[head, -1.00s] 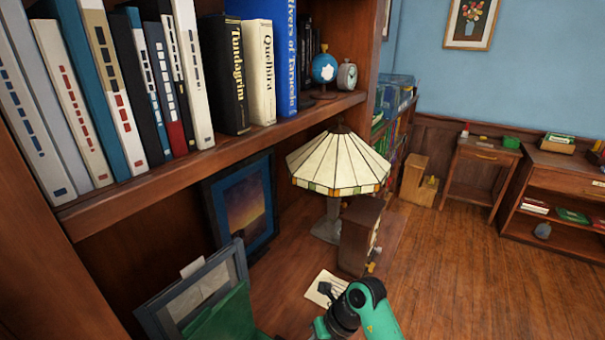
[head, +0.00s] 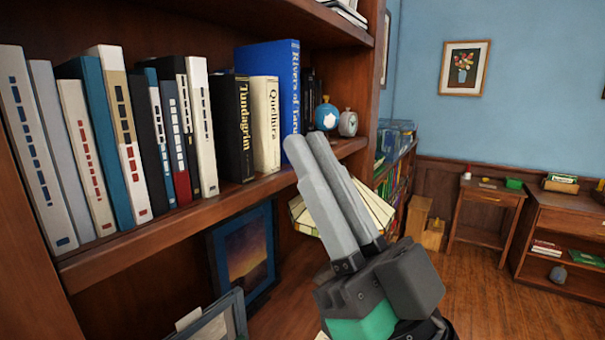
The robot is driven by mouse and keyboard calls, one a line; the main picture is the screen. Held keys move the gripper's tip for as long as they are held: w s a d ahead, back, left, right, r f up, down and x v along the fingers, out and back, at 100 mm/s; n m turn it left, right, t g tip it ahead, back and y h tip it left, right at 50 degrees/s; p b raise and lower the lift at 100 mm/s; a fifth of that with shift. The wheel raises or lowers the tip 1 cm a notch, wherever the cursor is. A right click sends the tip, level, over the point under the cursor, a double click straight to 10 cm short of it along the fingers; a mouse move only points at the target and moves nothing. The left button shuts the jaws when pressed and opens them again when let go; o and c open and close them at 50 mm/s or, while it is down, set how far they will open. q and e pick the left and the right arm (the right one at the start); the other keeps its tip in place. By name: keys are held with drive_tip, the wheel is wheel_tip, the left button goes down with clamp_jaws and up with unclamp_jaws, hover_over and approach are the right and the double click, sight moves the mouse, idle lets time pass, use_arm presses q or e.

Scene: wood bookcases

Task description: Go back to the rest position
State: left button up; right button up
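My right gripper (head: 304,142) rises from the bottom right in the head view, in front of the bookcase shelf. Its two long grey fingers point up and to the left and lie close side by side, with nothing seen held between them. Its dark grey and green body (head: 385,290) is at the bottom. My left gripper is not in view.
The wooden bookcase shelf (head: 150,236) holds a row of books (head: 105,140), a blue globe (head: 327,115) and a small clock (head: 347,123). Framed pictures (head: 243,254) stand below. Open wooden floor (head: 470,300) lies at the right, before side tables (head: 485,200).

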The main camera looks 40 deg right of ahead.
drive_tip(key=shift+a+f+n+g+y, duration=0.15)
drive_tip(key=shift+a+n+y, duration=0.2)
drive_tip(key=shift+y, duration=0.25)
drive_tip(key=shift+a+f+n+g+y, duration=0.15)
drive_tip(key=shift+a+n+y, duration=0.1)
drive_tip(key=shift+a+y, duration=0.25)
drive_tip(key=shift+d+r, duration=0.1)
drive_tip(key=shift+d, duration=0.05)
wheel_tip(320, 180, up, 33)
drive_tip(key=p, duration=3.3)
drive_tip(key=shift+w, duration=0.1)
drive_tip(key=shift+c, duration=0.3)
